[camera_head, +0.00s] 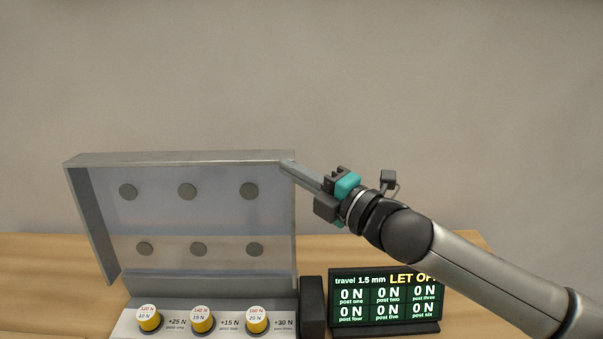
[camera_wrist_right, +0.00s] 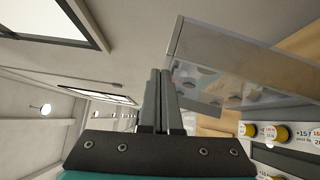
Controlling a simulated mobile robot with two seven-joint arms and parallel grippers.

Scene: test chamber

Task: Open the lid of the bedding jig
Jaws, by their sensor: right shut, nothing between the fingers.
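The lid (camera_head: 180,158) of the bedding jig is a clear, grey-edged box cover with several round grey pads on its inner face. It stands raised, about upright, behind the jig base (camera_head: 185,325). My right gripper (camera_head: 288,168) is shut and empty, with its fingertips at the lid's upper right corner. I cannot tell whether they touch it. In the right wrist view the shut fingers (camera_wrist_right: 157,80) point up beside the lid (camera_wrist_right: 235,62). Yellow posts with white caps (camera_head: 203,318) stand on the base. My left gripper is not in view.
A dark display (camera_head: 387,300) reading "travel 1.5 mm", "LET OFF" and several "0 N" values stands right of the jig. A dark block (camera_head: 313,305) sits between them. The wooden table (camera_head: 40,265) is clear at left. A plain wall is behind.

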